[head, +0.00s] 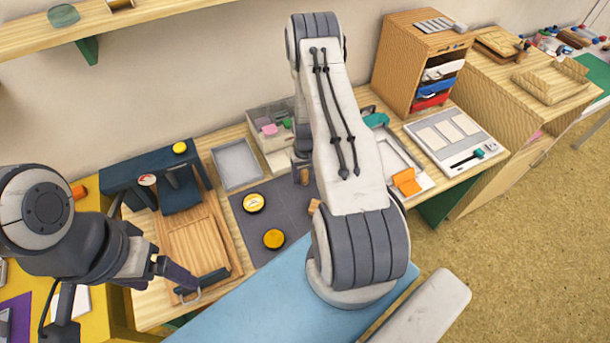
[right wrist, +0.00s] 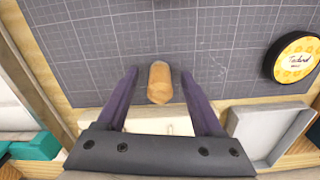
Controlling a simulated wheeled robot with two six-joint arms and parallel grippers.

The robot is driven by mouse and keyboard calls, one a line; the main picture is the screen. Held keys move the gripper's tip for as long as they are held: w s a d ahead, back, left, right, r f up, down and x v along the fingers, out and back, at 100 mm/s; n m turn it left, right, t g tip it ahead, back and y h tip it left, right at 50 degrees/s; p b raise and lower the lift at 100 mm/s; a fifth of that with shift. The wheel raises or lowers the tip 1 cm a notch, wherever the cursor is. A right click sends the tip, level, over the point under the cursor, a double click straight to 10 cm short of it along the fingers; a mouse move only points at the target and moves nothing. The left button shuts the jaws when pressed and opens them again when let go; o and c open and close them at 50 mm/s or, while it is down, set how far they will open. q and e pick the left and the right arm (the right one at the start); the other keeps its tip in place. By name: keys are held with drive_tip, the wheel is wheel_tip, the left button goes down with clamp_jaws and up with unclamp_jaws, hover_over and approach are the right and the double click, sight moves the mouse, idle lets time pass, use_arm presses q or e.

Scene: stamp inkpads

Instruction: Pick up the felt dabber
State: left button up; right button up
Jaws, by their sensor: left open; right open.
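The felt dabber (right wrist: 158,83) shows in the right wrist view as a small rounded wooden piece near the edge of the grey grid mat (right wrist: 110,40). My right gripper (right wrist: 159,72) is open, with one purple finger on each side of the dabber and a gap on both sides. In the head view a small brown wooden piece (head: 304,176) shows below my right gripper, which is mostly hidden by my arm. The dabber's felt end cannot be made out. My left gripper (head: 180,278) is open and empty over the front of the wooden board at the left.
A light wooden block (head: 314,205) shows beside my right arm. A wooden cabinet (head: 420,60) stands at the back right.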

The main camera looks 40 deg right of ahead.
clamp_jaws()
drive_tip(key=shift+r, duration=0.15)
